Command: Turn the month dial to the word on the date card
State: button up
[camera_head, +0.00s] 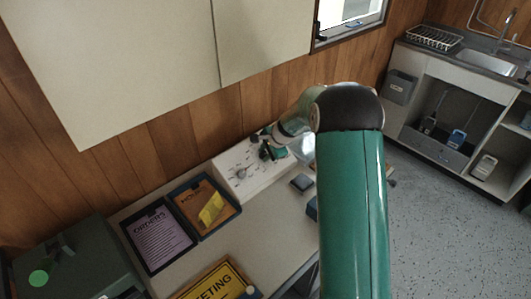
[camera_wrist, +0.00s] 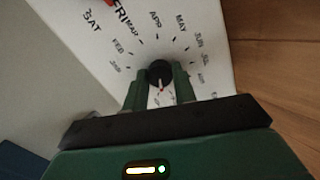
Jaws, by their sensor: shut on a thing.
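The month dial (camera_wrist: 160,70) is a small black round knob on a white panel (camera_wrist: 215,35) in the wrist view. Month words from JAN through FEB, MAR, APR, MAY and JUN arc around it; those lower right are partly hidden or hard to read. My gripper (camera_wrist: 160,78) is shut on the knob, one finger on each side. A pale and reddish pointer mark on the knob faces down toward my palm. In the head view the white panel (camera_head: 232,187) stands against the wall, with my gripper at its right end. I cannot make out a date card with a readable word.
Left of the panel lie an ORDERS clipboard (camera_head: 158,237) and a dark-framed board (camera_head: 188,203) with a yellow note (camera_head: 211,208). A yellow sign (camera_head: 218,284) lies in front. A small dark block (camera_head: 302,182) sits right of the panel. Cabinets (camera_head: 150,60) hang above.

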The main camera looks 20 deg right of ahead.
jog(key=shift+m, duration=0.7)
jog(key=o, duration=1)
jog(key=shift+r, duration=0.1)
jog(key=v, duration=1.3)
jog(key=shift+s+d+r, duration=0.15)
jog(key=shift+s+r, duration=0.05)
